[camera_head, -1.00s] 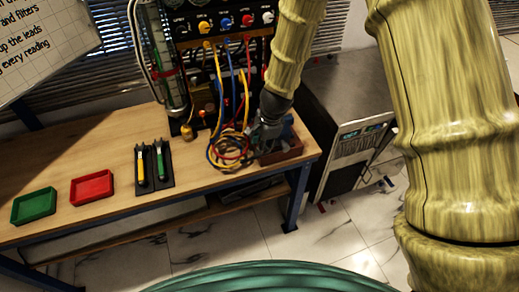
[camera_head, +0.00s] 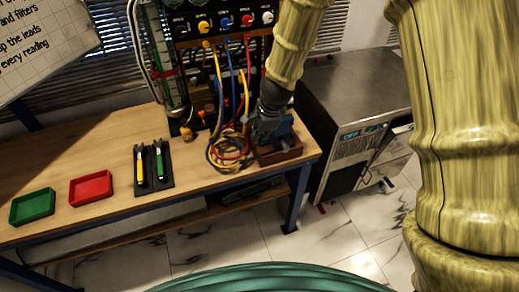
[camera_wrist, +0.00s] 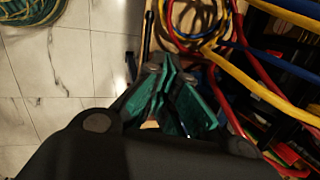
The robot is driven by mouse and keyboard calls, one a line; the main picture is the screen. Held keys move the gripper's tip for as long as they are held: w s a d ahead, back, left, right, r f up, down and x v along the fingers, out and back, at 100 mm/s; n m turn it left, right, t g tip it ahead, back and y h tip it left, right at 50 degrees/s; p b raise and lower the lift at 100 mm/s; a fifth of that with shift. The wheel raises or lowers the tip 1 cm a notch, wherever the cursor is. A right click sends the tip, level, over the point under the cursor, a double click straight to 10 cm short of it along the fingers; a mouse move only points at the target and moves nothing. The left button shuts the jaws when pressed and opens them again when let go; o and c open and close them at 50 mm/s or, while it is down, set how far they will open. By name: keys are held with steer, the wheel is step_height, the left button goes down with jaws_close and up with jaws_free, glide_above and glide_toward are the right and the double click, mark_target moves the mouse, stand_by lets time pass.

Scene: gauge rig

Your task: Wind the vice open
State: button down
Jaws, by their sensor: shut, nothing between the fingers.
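The vice (camera_head: 283,146), blue on a reddish-brown base, sits at the right end of the wooden bench. My gripper (camera_head: 257,134) is at the vice's left side, beside the coiled leads, and hides part of it. In the wrist view my gripper's teal-padded fingers (camera_wrist: 172,97) are shut with nothing held. A dark bar (camera_wrist: 148,36) shows beyond the fingertips; I cannot tell whether it is the vice's handle. I cannot tell from these views whether my fingers touch the vice, nor how wide its jaws stand.
Red, yellow and blue leads (camera_head: 225,152) hang from the panel (camera_head: 230,28) and coil close beside my gripper. A black holder with yellow and green tools (camera_head: 153,168), a red tray (camera_head: 91,188) and a green tray (camera_head: 33,207) lie left. A grey cabinet (camera_head: 355,80) stands right.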

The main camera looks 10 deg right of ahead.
steer(key=w+a+r+m+t+b, duration=0.1)
steer(key=w+m+t+b, duration=0.1)
steer(key=m, duration=0.3)
steer(key=m+g+h+b, duration=0.2)
steer(key=m+b, duration=0.3)
steer(key=m, duration=0.7)
glide_toward(257, 157)
steer(key=shift+s+p+x, duration=0.2)
steer(key=shift+p+x, duration=0.2)
steer(key=shift+x, duration=0.75)
steer(key=shift+s+p+x, duration=0.2)
steer(key=shift+p+x, duration=0.2)
steer(key=shift+x, duration=0.8)
steer(key=shift+s+p+x, duration=0.2)
steer(key=shift+p+x, duration=0.2)
steer(key=shift+x, duration=0.75)
steer(key=shift+a+f, duration=0.1)
steer(key=shift+f, duration=0.2)
steer(key=shift+f+h+b, duration=0.15)
steer(key=shift+h+b, duration=0.15)
steer(key=shift+b, duration=0.45)
